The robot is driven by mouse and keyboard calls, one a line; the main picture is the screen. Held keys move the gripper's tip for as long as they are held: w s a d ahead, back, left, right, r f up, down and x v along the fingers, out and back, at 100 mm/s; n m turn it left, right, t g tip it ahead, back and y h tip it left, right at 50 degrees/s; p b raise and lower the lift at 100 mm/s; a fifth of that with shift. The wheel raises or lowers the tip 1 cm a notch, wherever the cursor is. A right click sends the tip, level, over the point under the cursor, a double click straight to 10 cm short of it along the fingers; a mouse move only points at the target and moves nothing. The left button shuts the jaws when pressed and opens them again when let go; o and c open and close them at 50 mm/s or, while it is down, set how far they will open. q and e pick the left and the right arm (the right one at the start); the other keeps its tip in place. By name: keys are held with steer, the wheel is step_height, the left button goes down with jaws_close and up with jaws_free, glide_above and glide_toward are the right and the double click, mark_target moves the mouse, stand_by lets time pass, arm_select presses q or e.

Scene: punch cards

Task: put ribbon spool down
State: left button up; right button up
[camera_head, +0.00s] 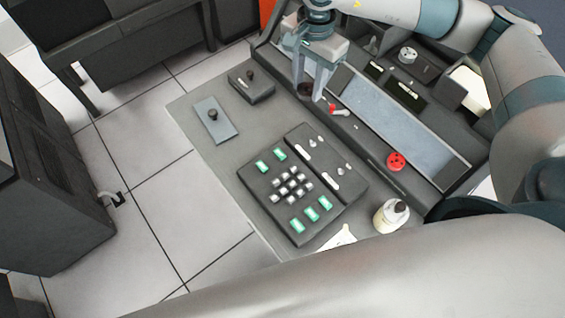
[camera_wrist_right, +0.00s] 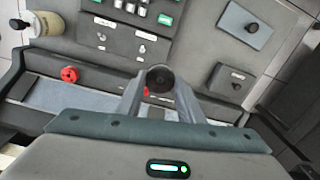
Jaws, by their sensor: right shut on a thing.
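The ribbon spool appears to be the small dark round piece (camera_head: 305,90) between the fingertips of my right gripper (camera_head: 308,93). In the right wrist view, the dark spool (camera_wrist_right: 159,78) shows end-on between the two fingers of the right gripper (camera_wrist_right: 158,84), which is shut on it. The gripper points down near the left edge of the long machine with the grey-blue strip (camera_head: 410,131). I cannot tell whether the spool touches the surface below. My left gripper is not in view.
A keypad unit (camera_head: 262,192) with green keys stands on the grey desk (camera_head: 222,165). A blue-grey plate (camera_head: 224,127) with a black knob and a dark box (camera_head: 262,91) lie left.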

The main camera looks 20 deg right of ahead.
arm_select(q)
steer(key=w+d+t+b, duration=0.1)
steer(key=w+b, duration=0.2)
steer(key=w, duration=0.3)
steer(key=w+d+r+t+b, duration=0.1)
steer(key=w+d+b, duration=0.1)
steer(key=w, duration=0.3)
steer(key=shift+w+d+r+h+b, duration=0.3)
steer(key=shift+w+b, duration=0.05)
steer(key=shift+b, duration=0.2)
arm_select(e)
steer(key=w+d+f+m, duration=0.5)
steer(key=w+f+m, duration=0.2)
steer(key=m, duration=1)
steer(key=shift+d+f, duration=0.2)
steer(key=shift+f, duration=0.95)
steer(key=w+a+f+p, duration=0.1)
steer(key=w+a+f, duration=0.3)
steer(key=w+a, duration=0.1)
steer(key=w+a+f+p, duration=0.1)
steer(key=w+a+f, duration=0.2)
steer(key=shift+a+p, duration=0.25)
steer(key=shift+p, duration=0.1)
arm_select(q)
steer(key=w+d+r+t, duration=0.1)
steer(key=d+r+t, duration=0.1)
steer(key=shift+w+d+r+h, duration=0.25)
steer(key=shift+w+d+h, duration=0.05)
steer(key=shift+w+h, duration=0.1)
